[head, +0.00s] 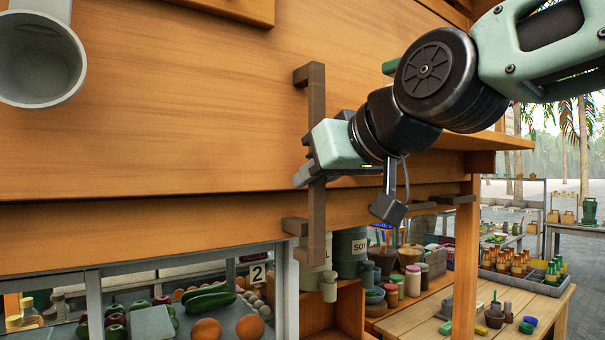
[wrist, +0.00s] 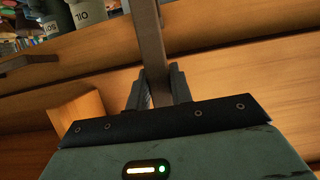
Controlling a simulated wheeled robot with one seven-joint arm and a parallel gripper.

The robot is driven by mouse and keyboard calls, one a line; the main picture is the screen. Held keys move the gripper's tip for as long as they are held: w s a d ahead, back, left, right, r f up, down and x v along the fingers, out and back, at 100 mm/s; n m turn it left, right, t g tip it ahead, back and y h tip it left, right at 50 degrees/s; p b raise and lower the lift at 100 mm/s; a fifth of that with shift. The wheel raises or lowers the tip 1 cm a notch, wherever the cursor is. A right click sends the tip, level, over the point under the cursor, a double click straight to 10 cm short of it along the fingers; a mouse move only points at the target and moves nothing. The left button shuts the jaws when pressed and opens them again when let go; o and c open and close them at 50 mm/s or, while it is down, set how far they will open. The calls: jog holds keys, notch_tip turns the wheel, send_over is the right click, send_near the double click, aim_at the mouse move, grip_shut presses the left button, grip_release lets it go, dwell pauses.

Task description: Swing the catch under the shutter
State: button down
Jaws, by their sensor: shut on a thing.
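The shutter (head: 180,110) is a broad wooden panel in the head view. Its lower edge meets a wooden rail (head: 150,228). A dark brown upright bar (head: 317,100) stands out in front of both, with a short arm at its top and a block (head: 295,226) beside its lower part. I cannot tell which piece is the catch's pivot. My gripper (head: 309,160) is shut around the bar near its middle. In the wrist view, the bar (wrist: 149,40) runs up from between the fingers (wrist: 156,82).
A grey cup-like object (head: 42,60) is at upper left. Below the rail are a glass case of produce (head: 205,303) and large jars (head: 352,245). A wooden post (head: 466,255) stands to the right, with a shelf (head: 490,141) above it. Bottles (head: 520,262) stand beyond.

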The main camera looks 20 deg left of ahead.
jog(key=shift+w+d, duration=0.1)
jog(key=c, duration=1.2)
grip_release()
jog(key=shift+c, duration=0.2)
jog(key=b+v, duration=1.1)
jog(key=v, duration=0.6)
jog(key=shift+d+b, duration=0.15)
jog(key=shift+b, duration=0.2)
jog(key=shift+r, duration=0.1)
